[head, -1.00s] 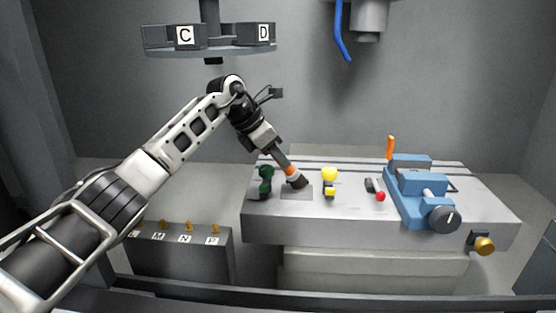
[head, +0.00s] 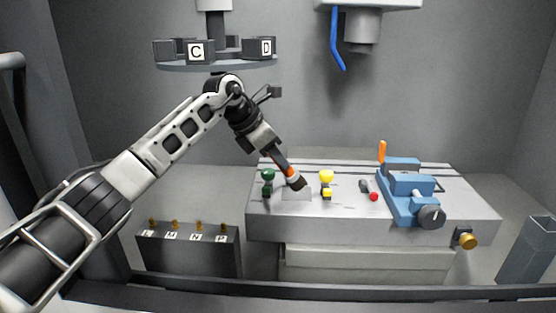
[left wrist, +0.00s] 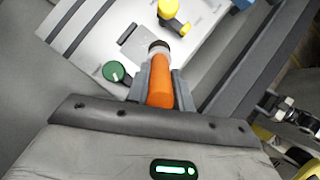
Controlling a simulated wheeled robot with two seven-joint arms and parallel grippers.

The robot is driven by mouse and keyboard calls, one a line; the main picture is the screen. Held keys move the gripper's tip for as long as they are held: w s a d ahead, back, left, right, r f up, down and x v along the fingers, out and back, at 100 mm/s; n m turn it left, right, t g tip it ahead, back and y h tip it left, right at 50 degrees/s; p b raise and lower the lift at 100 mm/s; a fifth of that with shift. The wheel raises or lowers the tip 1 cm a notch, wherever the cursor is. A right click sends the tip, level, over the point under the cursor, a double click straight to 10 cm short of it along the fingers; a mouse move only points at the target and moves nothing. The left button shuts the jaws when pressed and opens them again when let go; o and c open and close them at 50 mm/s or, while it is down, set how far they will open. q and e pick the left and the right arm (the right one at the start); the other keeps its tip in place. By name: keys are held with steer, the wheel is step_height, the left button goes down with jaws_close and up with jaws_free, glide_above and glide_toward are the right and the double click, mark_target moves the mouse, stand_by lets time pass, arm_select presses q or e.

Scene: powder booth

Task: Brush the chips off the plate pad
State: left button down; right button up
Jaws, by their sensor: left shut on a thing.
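My left gripper (head: 279,156) is shut on a brush (head: 291,173) with an orange handle and a dark brown bristle end. The handle also shows between the fingers in the left wrist view (left wrist: 160,82). The brush tilts down to the right, its bristles at the plate pad (head: 292,196), a light grey rectangle on the grey machine table. I cannot tell whether the bristles touch it. In the left wrist view, the brush partly hides the pad's area. I cannot make out any chips. My right gripper is not in view.
A green knob (head: 267,175) stands left of the pad, a yellow knob (head: 326,177) right of it. Farther right are a red ball (head: 374,197) and a blue vise (head: 405,193). A carousel marked C and D (head: 215,64) hangs above. A lettered rack (head: 190,256) stands lower left.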

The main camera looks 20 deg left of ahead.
arm_select(q)
step_height(320, 180, up, 2)
steer(key=shift+r+p, duration=0.1)
steer(key=shift+p, duration=0.45)
steer(key=shift+r, duration=0.65)
steer(key=shift+r+p, duration=0.35)
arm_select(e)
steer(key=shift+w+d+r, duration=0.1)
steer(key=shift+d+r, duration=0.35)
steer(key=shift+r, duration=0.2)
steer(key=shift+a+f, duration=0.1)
